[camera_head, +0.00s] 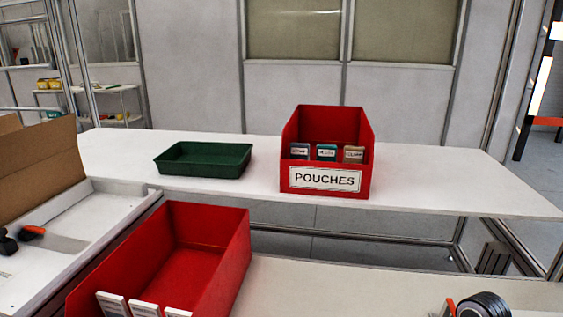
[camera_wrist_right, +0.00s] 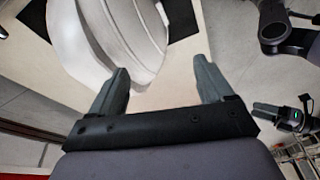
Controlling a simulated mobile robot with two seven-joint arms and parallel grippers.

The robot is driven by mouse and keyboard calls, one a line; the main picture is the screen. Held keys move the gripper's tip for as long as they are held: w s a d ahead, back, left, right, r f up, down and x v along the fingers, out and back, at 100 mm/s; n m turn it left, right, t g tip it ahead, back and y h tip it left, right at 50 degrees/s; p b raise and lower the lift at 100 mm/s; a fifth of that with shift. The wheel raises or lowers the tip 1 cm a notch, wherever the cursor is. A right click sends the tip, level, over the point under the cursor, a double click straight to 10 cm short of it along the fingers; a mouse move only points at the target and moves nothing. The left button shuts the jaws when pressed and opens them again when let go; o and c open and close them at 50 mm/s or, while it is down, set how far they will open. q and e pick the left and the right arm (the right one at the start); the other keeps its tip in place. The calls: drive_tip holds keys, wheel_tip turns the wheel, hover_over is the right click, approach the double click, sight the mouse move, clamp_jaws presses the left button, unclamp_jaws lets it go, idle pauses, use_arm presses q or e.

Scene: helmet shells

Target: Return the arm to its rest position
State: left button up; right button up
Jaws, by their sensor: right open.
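My right gripper (camera_wrist_right: 156,88) shows in the right wrist view with its two grey fingers spread wide apart. It is open, and nothing is between its fingers. Neither gripper shows clearly in the head view.
A red bin labelled POUCHES (camera_head: 325,180) with several packs and a green tray (camera_head: 203,160) stand on the white table (camera_head: 440,185). A nearer red bin (camera_head: 215,235) holds white-edged items. A cardboard box (camera_head: 38,165) and white tray (camera_head: 125,210) are left. A black round object (camera_head: 483,305) is bottom right.

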drive_tip(key=s+a+m+t+h, duration=0.1)
drive_tip(key=s+a+m, duration=0.1)
drive_tip(key=s+m, duration=0.5)
drive_tip(key=s+a+m+t+h, duration=0.2)
drive_tip(key=s+a+m, duration=0.15)
drive_tip(key=s, duration=0.75)
drive_tip(key=w+a+f+t+y+p, duration=0.2)
drive_tip(key=w+f+t+p, duration=0.1)
drive_tip(key=w+t+p, duration=0.3)
drive_tip(key=shift+w+f, duration=0.3)
drive_tip(key=shift+w, duration=0.3)
